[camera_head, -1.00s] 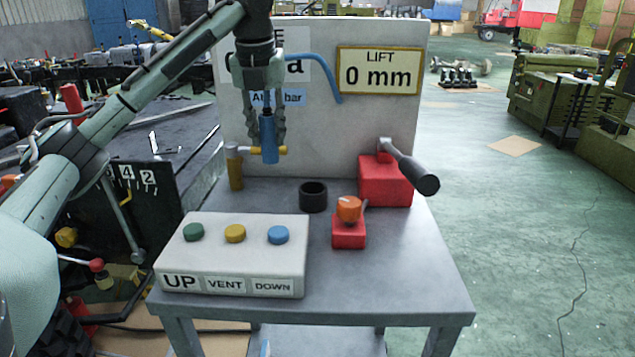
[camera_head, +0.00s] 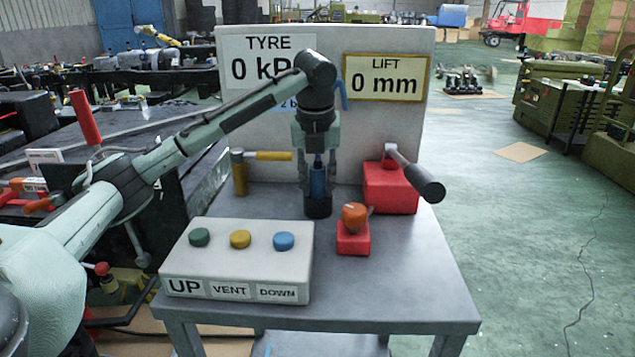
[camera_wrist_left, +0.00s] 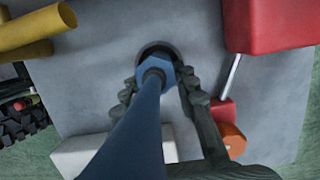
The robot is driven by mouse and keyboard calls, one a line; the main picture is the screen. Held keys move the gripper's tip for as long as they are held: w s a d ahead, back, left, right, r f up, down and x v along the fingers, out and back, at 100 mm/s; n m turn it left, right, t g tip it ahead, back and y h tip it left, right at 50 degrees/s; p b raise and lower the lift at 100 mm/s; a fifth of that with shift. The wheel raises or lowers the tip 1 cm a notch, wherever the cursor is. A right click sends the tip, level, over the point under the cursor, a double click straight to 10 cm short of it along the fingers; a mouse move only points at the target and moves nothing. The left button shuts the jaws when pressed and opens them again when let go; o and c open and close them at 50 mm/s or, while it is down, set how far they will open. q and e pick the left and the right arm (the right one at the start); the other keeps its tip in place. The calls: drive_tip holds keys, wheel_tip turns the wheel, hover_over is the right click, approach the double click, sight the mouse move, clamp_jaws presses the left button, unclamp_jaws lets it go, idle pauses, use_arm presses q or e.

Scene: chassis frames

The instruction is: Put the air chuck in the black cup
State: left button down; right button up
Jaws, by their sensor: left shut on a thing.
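The blue air chuck (camera_head: 317,184) is upright between the fingers of my left gripper (camera_head: 317,188), which is shut on it. The black cup (camera_head: 318,209) stands on the grey table right below. The chuck's lower end meets the cup's mouth; I cannot tell how deep it is. In the left wrist view, the chuck (camera_wrist_left: 153,73) covers most of the opening and a dark arc of the cup's rim (camera_wrist_left: 158,46) shows beyond it. My left gripper's fingers (camera_wrist_left: 158,94) flank the chuck there. My right gripper is not in view.
A brass post with a yellow arm (camera_head: 240,172) stands left of the cup. A red block with a lever (camera_head: 390,190) and an orange knob on a red base (camera_head: 353,238) are to the right. A white button box (camera_head: 238,265) is in front. The table's front right is clear.

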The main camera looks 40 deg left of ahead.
use_arm(q)
drive_tip(key=c, duration=1.2)
unclamp_jaws()
drive_tip(key=shift+v, duration=6.05)
